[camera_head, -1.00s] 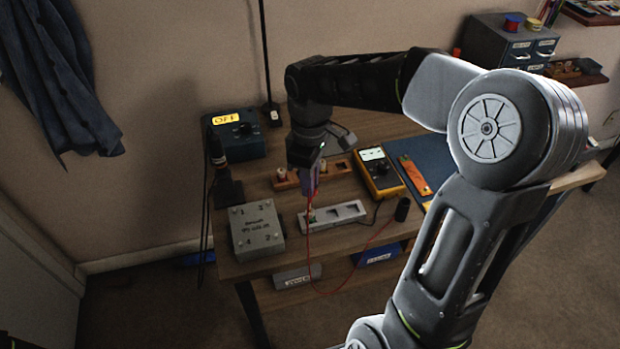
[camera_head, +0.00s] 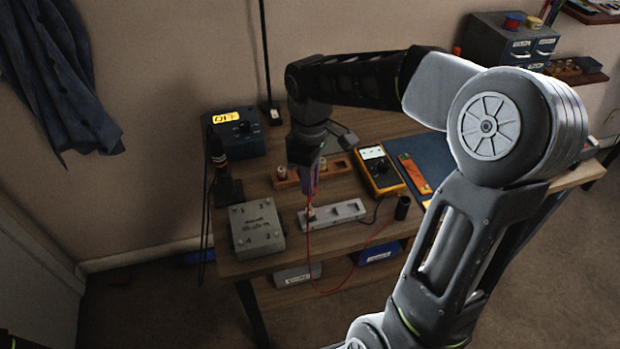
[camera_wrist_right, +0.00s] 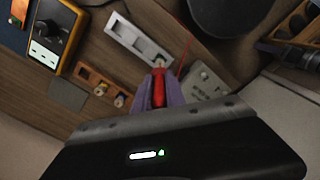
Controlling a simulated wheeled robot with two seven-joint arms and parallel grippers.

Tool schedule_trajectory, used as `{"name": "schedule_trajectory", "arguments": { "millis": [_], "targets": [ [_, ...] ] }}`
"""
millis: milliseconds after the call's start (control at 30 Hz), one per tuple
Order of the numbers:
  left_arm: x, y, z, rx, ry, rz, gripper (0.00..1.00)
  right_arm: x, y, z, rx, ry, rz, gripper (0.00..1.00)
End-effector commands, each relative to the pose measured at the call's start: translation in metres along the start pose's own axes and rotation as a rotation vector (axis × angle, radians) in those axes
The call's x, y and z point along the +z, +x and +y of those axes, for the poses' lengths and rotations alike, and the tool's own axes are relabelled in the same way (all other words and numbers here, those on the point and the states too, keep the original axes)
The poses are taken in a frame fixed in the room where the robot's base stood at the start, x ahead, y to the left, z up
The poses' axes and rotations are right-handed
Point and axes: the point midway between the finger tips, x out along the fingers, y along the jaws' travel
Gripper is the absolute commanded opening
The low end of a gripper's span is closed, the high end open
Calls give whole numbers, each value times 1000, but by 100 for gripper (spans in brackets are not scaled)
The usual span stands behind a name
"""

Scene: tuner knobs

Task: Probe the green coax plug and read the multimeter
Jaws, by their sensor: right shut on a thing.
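My right gripper (camera_head: 311,190) is shut on a red probe (camera_wrist_right: 158,88) and points down over the left end of a pale grey slotted block (camera_head: 345,210). The probe's tip is at or just above that end slot; I cannot tell whether it touches anything. The block also shows in the wrist view (camera_wrist_right: 128,35). A small plug seems to sit under the tip, but its colour is unclear. The yellow multimeter (camera_head: 382,180) lies to the right with a lit screen (camera_head: 372,153), too small to read. My left gripper is not in view.
A wooden rack (camera_head: 288,182) with small plugs stands behind the block. A grey box (camera_head: 256,228) is at left, a blue device (camera_head: 236,134) behind it. A black cylinder (camera_head: 402,208) stands near the front edge. The red lead (camera_head: 325,292) hangs over that edge.

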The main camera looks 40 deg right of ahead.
Motion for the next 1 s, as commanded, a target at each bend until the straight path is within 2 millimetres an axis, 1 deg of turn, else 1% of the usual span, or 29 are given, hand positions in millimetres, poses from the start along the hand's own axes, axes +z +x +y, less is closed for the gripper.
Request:
{"name": "schedule_trajectory", "arguments": {
  "millis": [567,1000],
  "targets": [
    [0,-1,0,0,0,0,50,0,0,0,0,0,0,0],
    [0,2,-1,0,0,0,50,0,5,0,0,0,0,0]
  ]
}}
